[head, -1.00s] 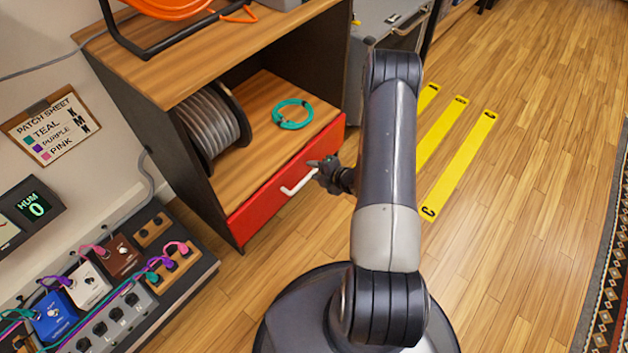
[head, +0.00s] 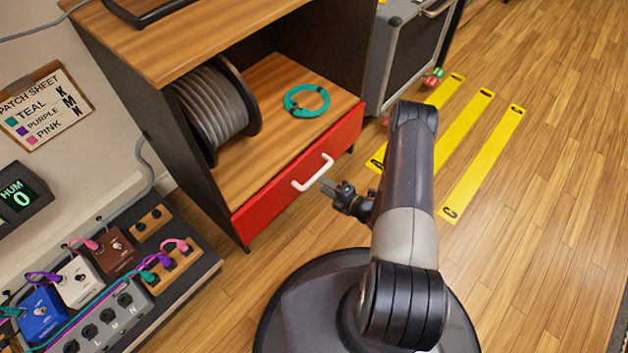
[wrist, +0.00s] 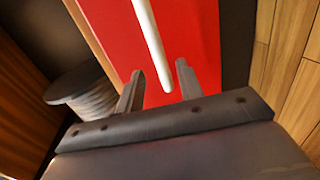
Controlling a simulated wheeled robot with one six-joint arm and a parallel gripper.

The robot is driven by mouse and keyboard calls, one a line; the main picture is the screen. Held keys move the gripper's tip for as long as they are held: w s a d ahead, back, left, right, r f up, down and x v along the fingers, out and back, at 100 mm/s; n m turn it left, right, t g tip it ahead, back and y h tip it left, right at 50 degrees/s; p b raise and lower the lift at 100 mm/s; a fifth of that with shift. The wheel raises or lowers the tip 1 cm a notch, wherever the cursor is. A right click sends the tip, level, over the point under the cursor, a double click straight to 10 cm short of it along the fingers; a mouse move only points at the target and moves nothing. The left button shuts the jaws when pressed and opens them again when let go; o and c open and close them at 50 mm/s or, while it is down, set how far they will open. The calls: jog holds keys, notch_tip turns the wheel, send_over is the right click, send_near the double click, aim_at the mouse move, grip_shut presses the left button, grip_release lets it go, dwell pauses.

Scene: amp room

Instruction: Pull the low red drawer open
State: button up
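The low red drawer (head: 262,203) is at the bottom of the wooden cabinet in the head view, its front flush with the cabinet as far as I can tell. Its white bar handle (head: 313,173) is on the front. My gripper (head: 329,187) is just in front of the handle, to its lower right, apart from it. In the wrist view, the gripper (wrist: 157,82) has its fingers spread. The white handle (wrist: 151,45) reaches down between the fingertips, against the red drawer front (wrist: 195,30). Neither finger visibly touches the handle.
A cable reel (head: 216,108) and a teal cable coil (head: 306,100) sit on the shelf above the drawer. A pedal board (head: 110,290) is at the lower left. An amp (head: 415,50) stands behind. The floor before the drawer is clear, with yellow strips (head: 482,165) at right.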

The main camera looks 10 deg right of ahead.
aim_at(313, 178)
jog(key=b+x, duration=0.1)
jog(key=x, duration=0.4)
jog(key=shift+w+a+f, duration=0.1)
jog(key=shift+w+a, duration=0.15)
jog(key=shift+w, duration=0.1)
grip_shut()
